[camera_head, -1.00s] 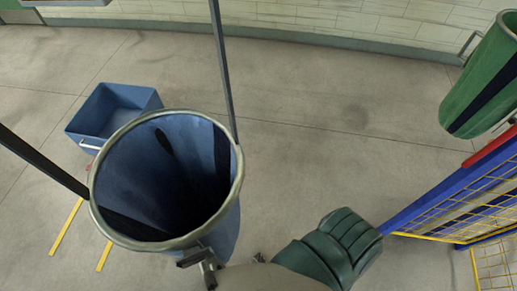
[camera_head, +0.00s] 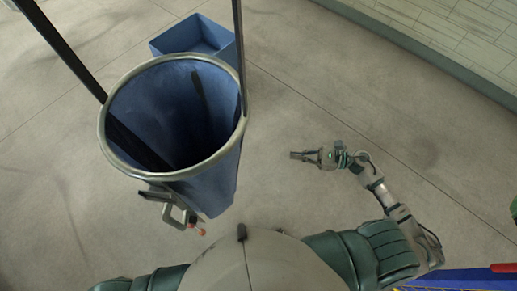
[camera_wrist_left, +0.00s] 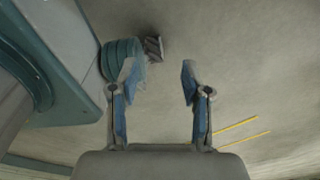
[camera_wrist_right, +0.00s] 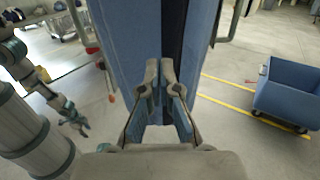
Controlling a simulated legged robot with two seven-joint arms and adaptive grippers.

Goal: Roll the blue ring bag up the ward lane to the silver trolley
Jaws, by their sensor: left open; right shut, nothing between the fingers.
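The blue ring bag (camera_head: 222,188) stands open, left of centre in the head view, with a pale metal ring (camera_head: 243,128) around its mouth and dark posts beside it. My right gripper (camera_head: 297,156) is shut and empty, to the right of the bag and apart from it in the head view. In the right wrist view its fingertips (camera_wrist_right: 160,68) point at the blue bag (camera_wrist_right: 132,35) and a dark strip; contact cannot be told. My left gripper (camera_wrist_left: 158,75) is open and empty above bare floor in its wrist view. I cannot make out the silver trolley.
A blue bin (camera_head: 195,37) stands just behind the bag; the right wrist view shows the wheeled bin (camera_wrist_right: 285,95) beside yellow floor lines. A pale wall (camera_head: 450,35) curves along the upper right. A blue rack (camera_head: 465,279) shows at lower right.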

